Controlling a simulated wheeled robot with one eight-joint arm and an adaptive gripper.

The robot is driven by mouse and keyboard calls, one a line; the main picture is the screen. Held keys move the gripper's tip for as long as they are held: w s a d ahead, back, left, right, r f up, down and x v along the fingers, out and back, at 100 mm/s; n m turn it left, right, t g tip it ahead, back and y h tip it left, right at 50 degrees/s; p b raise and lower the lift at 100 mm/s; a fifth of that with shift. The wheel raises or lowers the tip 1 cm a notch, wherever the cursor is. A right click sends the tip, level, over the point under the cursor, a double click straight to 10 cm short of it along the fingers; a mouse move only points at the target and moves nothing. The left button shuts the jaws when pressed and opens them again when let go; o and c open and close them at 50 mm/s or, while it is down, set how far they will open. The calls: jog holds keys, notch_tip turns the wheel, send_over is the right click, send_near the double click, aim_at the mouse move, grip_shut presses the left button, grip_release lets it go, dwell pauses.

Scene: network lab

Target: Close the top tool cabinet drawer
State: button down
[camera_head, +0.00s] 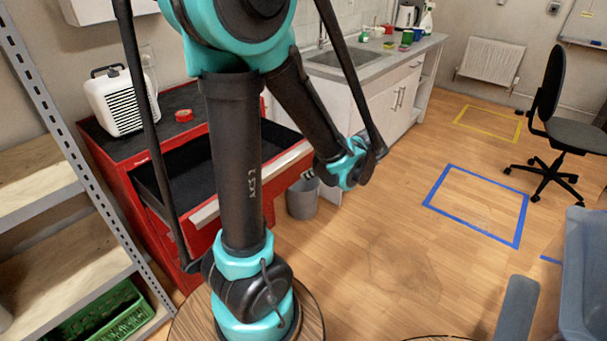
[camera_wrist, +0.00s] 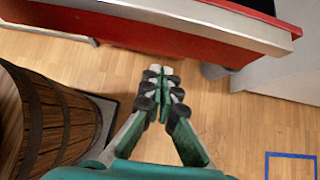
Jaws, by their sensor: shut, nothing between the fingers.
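The red tool cabinet (camera_head: 115,150) stands at the left in the head view. Its top drawer (camera_head: 171,183) is pulled out, showing a black inside, partly hidden behind my arm. The drawer's red front with a silver edge crosses the top of the wrist view (camera_wrist: 190,28). My gripper (camera_wrist: 160,73) is shut and empty. In the wrist view its fingertips point toward the drawer front, with wooden floor showing between them in the picture. I cannot tell the exact distance, but no contact shows. In the head view the fingers are hard to make out near the drawer's right end.
A white heater (camera_head: 122,103) and a red tape roll (camera_head: 184,115) sit on the cabinet top. A grey bin (camera_head: 302,198) stands right of the drawer. A metal shelf (camera_head: 75,180) is at the left.

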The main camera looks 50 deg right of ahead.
aim_at(282, 178)
jog(key=shift+w+a+f, duration=0.1)
jog(key=shift+w+f, duration=0.75)
jog(key=shift+w, duration=0.65)
jog(key=shift+w+a+f, duration=0.1)
jog(key=shift+w+f, duration=0.7)
jog(key=shift+w, duration=0.65)
jog(key=shift+w+a+f, duration=0.1)
jog(key=shift+w+f, duration=0.75)
jog(key=shift+w, duration=0.65)
